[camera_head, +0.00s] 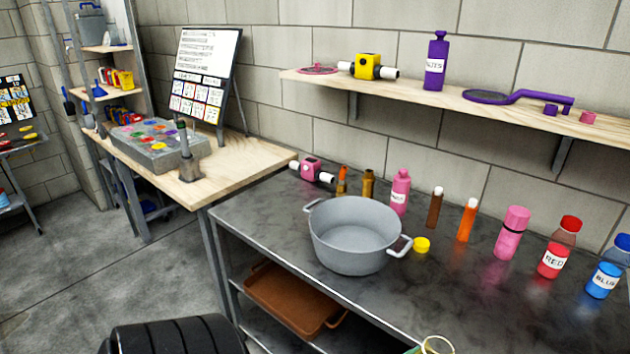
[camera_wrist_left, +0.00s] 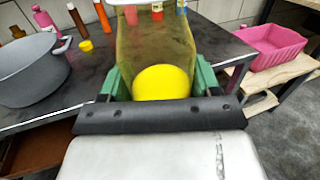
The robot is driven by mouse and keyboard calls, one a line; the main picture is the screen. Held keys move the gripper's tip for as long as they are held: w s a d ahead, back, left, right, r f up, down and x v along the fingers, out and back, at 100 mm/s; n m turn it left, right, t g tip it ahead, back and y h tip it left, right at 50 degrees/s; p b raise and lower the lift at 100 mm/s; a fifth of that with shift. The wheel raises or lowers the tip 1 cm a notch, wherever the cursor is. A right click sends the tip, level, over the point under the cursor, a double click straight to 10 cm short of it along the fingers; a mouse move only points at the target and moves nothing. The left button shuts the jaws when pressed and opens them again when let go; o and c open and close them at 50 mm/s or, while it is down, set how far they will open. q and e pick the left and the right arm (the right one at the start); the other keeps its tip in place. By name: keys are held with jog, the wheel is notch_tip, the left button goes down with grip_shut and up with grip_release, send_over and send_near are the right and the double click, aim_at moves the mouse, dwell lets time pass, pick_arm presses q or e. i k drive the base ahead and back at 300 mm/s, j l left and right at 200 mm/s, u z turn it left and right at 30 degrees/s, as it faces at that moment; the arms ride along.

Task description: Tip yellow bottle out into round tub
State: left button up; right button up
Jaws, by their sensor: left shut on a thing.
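The round tub (camera_head: 352,248) is a grey pot with two side handles, standing upright on the dark bench; it also shows at the left in the left wrist view (camera_wrist_left: 28,78). The yellow bottle (camera_wrist_left: 152,45) is translucent, with a bright yellow rounded part at its near end. My left gripper (camera_wrist_left: 160,82) has green fingers shut on its two sides. The bottle is to the right of the tub, apart from it. A pale yellow ring (camera_head: 437,345), apparently the bottle's open mouth, shows at the bottom of the head view. My right gripper is not in view.
A yellow cap (camera_head: 422,244) lies beside the tub's right handle. Several bottles stand behind and right, including a pink bottle (camera_head: 400,190), a red bottle (camera_head: 558,248) and a blue bottle (camera_head: 606,268). A wall shelf (camera_head: 470,98) hangs above. A pink crate (camera_wrist_left: 272,47) stands far right.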

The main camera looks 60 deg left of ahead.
aim_at(352, 236)
jog(key=i+j+u, duration=0.1)
jog(key=u, duration=1.05)
jog(key=i+l+u, duration=0.1)
jog(key=i, duration=0.35)
